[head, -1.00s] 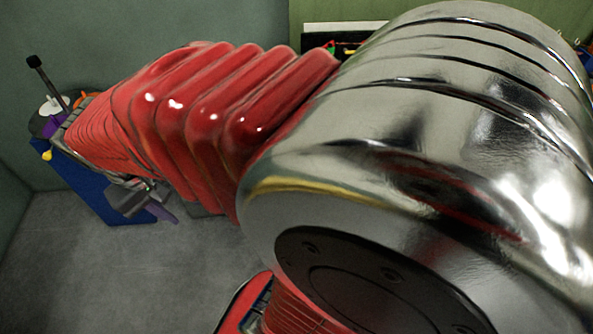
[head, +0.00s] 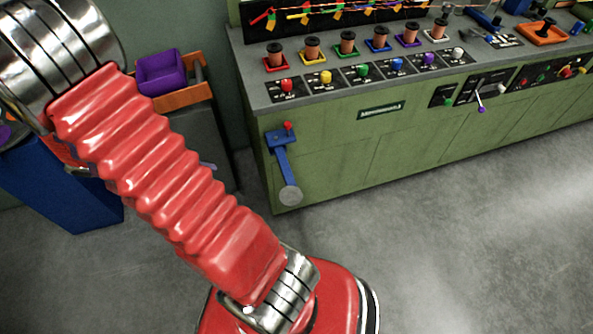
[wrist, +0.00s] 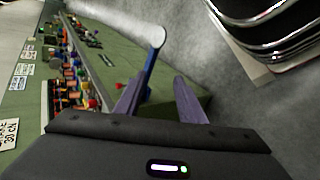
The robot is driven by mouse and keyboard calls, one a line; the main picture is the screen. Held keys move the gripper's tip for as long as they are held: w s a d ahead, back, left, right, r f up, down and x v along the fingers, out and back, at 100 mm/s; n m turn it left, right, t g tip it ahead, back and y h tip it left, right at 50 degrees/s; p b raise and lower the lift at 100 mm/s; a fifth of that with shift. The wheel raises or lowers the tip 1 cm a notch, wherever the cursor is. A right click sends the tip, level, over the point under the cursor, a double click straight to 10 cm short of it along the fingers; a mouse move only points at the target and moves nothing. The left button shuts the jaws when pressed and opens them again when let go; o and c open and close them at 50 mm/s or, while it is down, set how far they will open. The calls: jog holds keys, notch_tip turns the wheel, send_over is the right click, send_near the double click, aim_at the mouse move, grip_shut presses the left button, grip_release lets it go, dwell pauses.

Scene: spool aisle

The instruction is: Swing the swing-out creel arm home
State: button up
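The creel arm is a blue bar (head: 286,166) with a grey disc at its free end. It is joined by a blue bracket with a red knob (head: 288,127) at the left end of the green cabinet, and its disc end points toward the floor side. In the wrist view the blue bar (wrist: 151,66) and its pale disc appear beyond my gripper (wrist: 158,80). My gripper's two purple fingers are apart, with the bar near the left fingertip. I cannot tell whether they touch. My gripper is out of the head view.
The green cabinet (head: 350,150) carries a row of spools, coloured knobs and a lever (head: 479,100). A purple bin (head: 161,72) and an orange tray (head: 183,97) stand left of it, and a blue cabinet (head: 70,190) further left. The floor in front is clear.

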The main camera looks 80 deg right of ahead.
jog(key=s+d+f+m+g+h, duration=0.2)
jog(key=s+d+f+g, duration=0.3)
jog(key=d+f, duration=0.3)
jog(key=g+h, duration=0.2)
send_near(282, 171)
jog(key=s+f, duration=0.1)
jog(key=s, duration=0.1)
jog(key=shift+a, duration=0.1)
jog(key=x, duration=1.4)
jog(key=shift+w+f, duration=0.1)
jog(key=shift+f, duration=0.05)
grip_shut()
dwell(0.3)
